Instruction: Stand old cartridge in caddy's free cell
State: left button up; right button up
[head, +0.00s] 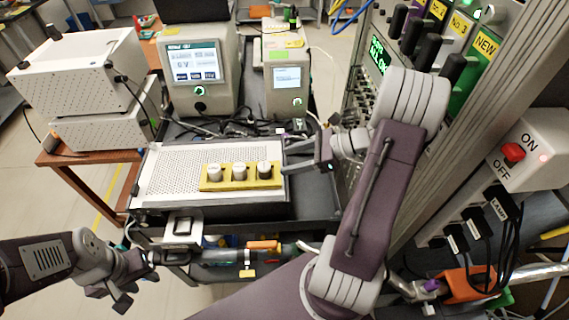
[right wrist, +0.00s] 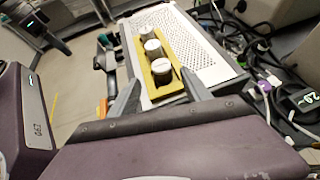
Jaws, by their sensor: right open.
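The yellow caddy (head: 210,186) lies on a white perforated top, and it also shows in the right wrist view (right wrist: 151,97). Three white-topped cartridges stand in it in a row: left (head: 214,173), middle (head: 239,172) and right (head: 264,169). My right gripper (head: 287,161) is open and empty, just right of the caddy. In its wrist view (right wrist: 164,90), the caddy end lies ahead between the fingers. My left gripper (head: 118,297) is low at the left, away from the caddy; its jaw opening is unclear.
The perforated top (head: 160,180) sits on a dark cart (head: 320,200). Two instruments with screens (head: 198,75) (head: 287,80) and cables stand behind it. A tall rack (head: 440,110) is close on the right. A white box (head: 75,75) stands at left.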

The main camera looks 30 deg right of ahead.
jog(key=s+a+f+n+g, duration=0.1)
jog(key=a+n, duration=0.1)
jog(key=s+a+f+n+g, duration=0.1)
jog(key=a+g, duration=0.1)
jog(key=s+a+f+n+g+h, duration=0.1)
jog(key=s+a+n, duration=0.1)
jog(key=shift+s+f+n+g, duration=0.1)
jog(key=shift+n+g, duration=0.2)
jog(key=shift+g, duration=0.1)
jog(key=s+a+f+n+h, duration=0.1)
jog(key=n+h, duration=0.3)
jog(key=n, duration=0.5)
jog(key=s+a+f+n+g+h, duration=0.1)
jog(key=s+n+h, duration=0.3)
jog(key=n, duration=0.6)
jog(key=shift+s+a+f+h, duration=0.3)
jog(key=shift+a+f, duration=0.3)
jog(key=shift+a, duration=0.2)
jog(key=shift+a, duration=0.1)
